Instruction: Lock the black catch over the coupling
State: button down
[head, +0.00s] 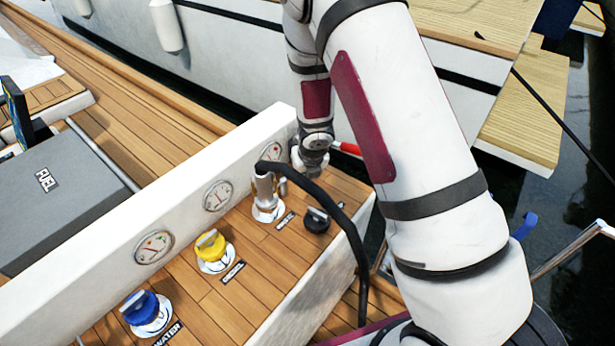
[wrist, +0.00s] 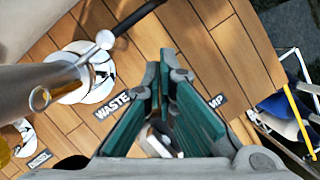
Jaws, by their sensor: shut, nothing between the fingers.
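A silvery coupling (head: 265,190) stands upright on a round white deck fitting (head: 268,212), with a black hose (head: 352,235) curving away from it to the right. In the wrist view the coupling (wrist: 40,88) is at the left, beside the WASTE label. A thin metal lever with a ball end (wrist: 105,40) sticks out beside it. I cannot make out a separate black catch. My gripper (wrist: 165,68) is shut and empty, right of the coupling and apart from it. In the head view the gripper (head: 308,160) shows behind the coupling, its fingers partly hidden.
A black cap (head: 317,220) sits right of the coupling. A yellow cap (head: 211,246) and a blue cap (head: 142,307) stand along the wooden deck. A white panel with gauges (head: 218,195) runs behind them. A red-ended object (head: 346,148) shows near my arm.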

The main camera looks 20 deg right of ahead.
jog(key=shift+w+f+p, duration=0.1)
jog(key=shift+w+p, duration=0.55)
jog(key=shift+w, duration=0.65)
jog(key=shift+d, duration=0.1)
jog(key=shift+w+n+b, duration=0.5)
jog(key=shift+w+b, duration=0.05)
jog(key=shift+w, duration=0.4)
jog(key=shift+s, duration=0.1)
